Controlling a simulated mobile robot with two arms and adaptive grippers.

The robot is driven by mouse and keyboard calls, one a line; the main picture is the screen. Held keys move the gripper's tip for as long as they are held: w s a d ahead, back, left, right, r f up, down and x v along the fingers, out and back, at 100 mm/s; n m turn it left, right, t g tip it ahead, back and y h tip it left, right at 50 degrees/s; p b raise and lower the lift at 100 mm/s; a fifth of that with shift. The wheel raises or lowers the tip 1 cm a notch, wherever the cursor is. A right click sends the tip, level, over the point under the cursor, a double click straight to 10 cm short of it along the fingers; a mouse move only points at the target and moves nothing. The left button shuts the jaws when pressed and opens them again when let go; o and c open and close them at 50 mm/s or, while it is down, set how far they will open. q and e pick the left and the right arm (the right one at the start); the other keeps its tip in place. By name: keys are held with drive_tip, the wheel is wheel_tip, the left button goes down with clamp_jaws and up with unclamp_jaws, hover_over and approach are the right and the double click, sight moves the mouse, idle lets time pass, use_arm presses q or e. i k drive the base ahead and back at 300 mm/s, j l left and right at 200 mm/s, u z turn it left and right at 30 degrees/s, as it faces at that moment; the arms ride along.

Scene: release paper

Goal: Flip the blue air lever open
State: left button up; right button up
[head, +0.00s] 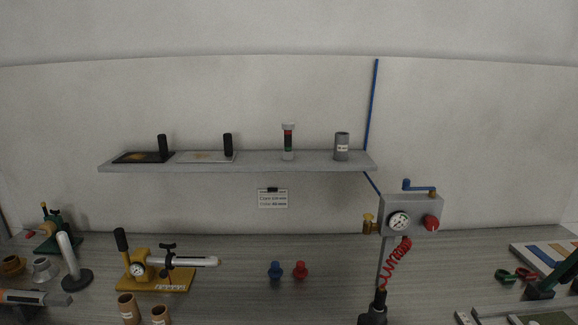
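The blue air lever (418,188) sits on top of a grey regulator box (428,207) at the right of the bench. The lever lies roughly level, with a short end turned up at its left and a brass-coloured fitting (433,194) under its right end. The box carries a round white gauge (399,221) and a red knob (431,222). A blue air line (371,105) runs down the wall behind the shelf towards the box. Neither of my grippers shows in the head view.
A grey shelf (240,168) with small items is on the wall. A red coiled hose (393,262) hangs below the box to a dark tool (376,308). A yellow press (155,275) stands left. Blue (275,270) and red (300,270) pieces stand mid-bench, with bare bench around them.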

sight(406, 182)
drive_tip(key=l+z, duration=0.4)
drive_tip(key=i+l+z, duration=0.15)
drive_tip(key=l+z, duration=0.2)
drive_tip(key=l, duration=0.15)
